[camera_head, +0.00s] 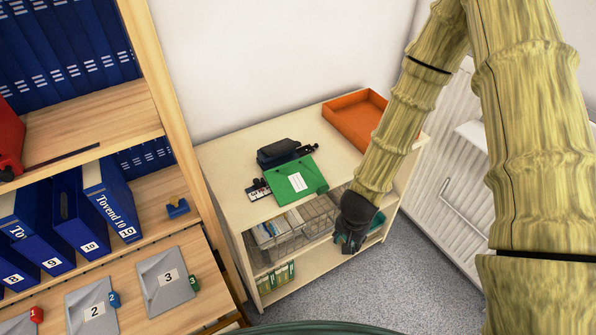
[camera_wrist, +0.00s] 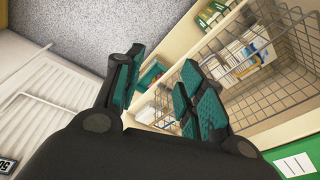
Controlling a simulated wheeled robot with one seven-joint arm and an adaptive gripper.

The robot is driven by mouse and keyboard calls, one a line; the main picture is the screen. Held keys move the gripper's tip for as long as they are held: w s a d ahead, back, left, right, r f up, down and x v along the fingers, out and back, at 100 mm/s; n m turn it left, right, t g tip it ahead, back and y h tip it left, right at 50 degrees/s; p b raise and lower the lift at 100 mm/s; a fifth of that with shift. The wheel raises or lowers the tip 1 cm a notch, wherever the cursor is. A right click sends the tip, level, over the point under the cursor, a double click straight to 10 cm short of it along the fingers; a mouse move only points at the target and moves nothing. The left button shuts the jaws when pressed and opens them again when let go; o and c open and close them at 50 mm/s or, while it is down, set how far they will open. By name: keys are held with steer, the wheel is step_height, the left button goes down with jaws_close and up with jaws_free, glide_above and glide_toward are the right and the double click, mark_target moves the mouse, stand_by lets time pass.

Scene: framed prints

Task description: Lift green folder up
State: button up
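The green folder (camera_head: 312,176) with a white label lies flat on top of the low wooden shelf unit (camera_head: 225,158). Part of the green folder (camera_wrist: 309,146) also shows at the bottom right corner of the wrist view. My gripper (camera_head: 347,242) is in front of the shelf unit's open side, right of and below the folder, apart from it. In the wrist view my gripper (camera_wrist: 162,66) has its two teal-padded fingers spread apart with nothing between them.
A black device (camera_head: 280,152) stands just behind the folder. An orange tray (camera_head: 352,118) sits at the top's back right. A wire basket (camera_head: 290,240) is on the shelf below. Blue binders (camera_head: 107,200) fill the left bookcase. A white radiator (camera_head: 455,165) stands right.

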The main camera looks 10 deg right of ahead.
steer(key=w+a+r+m+t+y+p, duration=0.1)
steer(key=w+a+r+m+p, duration=0.15)
steer(key=w+r, duration=0.4)
steer(key=w+a+r+m+y+p, duration=0.1)
steer(key=w+r+m, duration=0.25)
steer(key=r, duration=0.65)
steer(key=n, duration=0.1)
glide_above(322, 189)
steer(key=s+d, duration=0.1)
steer(key=s, duration=0.1)
steer(key=shift+f, duration=2.35)
steer(key=shift+w+p+x, duration=0.15)
steer(key=shift+p+x, duration=0.35)
steer(key=shift+x, duration=0.25)
steer(key=shift+w+p+x, duration=0.15)
steer(key=shift+p+x, duration=0.3)
steer(key=shift+x, duration=1.35)
steer(key=shift+w+a, duration=0.1)
steer(key=shift+a, duration=0.1)
jaws_close()
